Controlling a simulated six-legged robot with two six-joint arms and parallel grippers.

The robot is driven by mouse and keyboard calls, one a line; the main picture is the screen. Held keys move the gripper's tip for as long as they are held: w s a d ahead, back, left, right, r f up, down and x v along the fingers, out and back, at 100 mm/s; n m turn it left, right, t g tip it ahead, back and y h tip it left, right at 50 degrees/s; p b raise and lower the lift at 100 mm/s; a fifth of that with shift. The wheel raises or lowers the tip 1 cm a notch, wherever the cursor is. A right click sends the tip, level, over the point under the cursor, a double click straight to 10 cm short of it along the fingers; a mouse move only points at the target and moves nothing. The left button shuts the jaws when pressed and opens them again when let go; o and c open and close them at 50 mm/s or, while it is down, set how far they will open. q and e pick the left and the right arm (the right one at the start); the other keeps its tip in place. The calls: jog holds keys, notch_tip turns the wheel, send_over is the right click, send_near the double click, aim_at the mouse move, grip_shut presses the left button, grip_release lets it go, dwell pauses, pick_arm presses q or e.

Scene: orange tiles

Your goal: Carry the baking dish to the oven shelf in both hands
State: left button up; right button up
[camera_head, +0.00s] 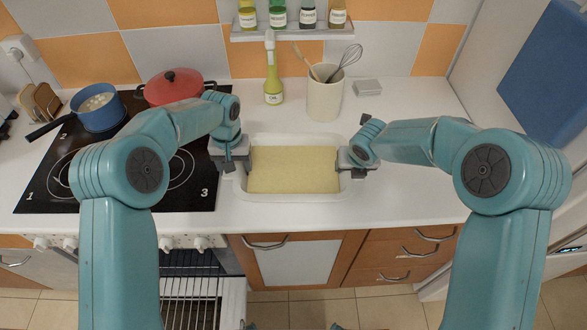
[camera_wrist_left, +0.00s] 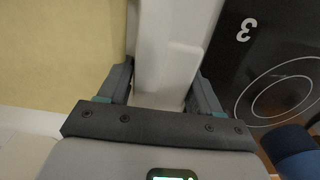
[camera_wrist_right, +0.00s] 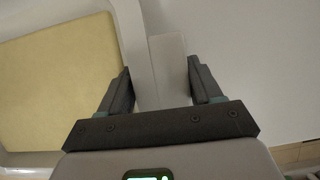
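The white baking dish (camera_head: 293,196) sits on the counter with a flat pale yellow filling (camera_head: 293,170). My left gripper (camera_head: 232,170) is at its left end; in the left wrist view its two spread fingers (camera_wrist_left: 160,88) stand on either side of the white end handle (camera_wrist_left: 165,75). My right gripper (camera_head: 357,172) is at the right end; in the right wrist view its fingers (camera_wrist_right: 160,80) are apart around the other handle (camera_wrist_right: 168,70), with a visible gap on the left. The oven (camera_head: 190,262) below the cooktop stands open, showing wire racks.
A black cooktop (camera_head: 120,190) left of the dish carries a blue pan (camera_head: 100,112) and a red lidded pot (camera_head: 172,88). Behind the dish stand an oil bottle (camera_head: 273,88) and a utensil crock (camera_head: 324,95). The counter (camera_head: 420,195) to the right is clear.

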pick_arm(q)
grip_shut()
pick_arm(e)
grip_shut()
pick_arm(q)
jog(key=shift+w+r, duration=0.1)
jog(key=shift+r, duration=0.05)
pick_arm(e)
jog(key=shift+r, duration=0.15)
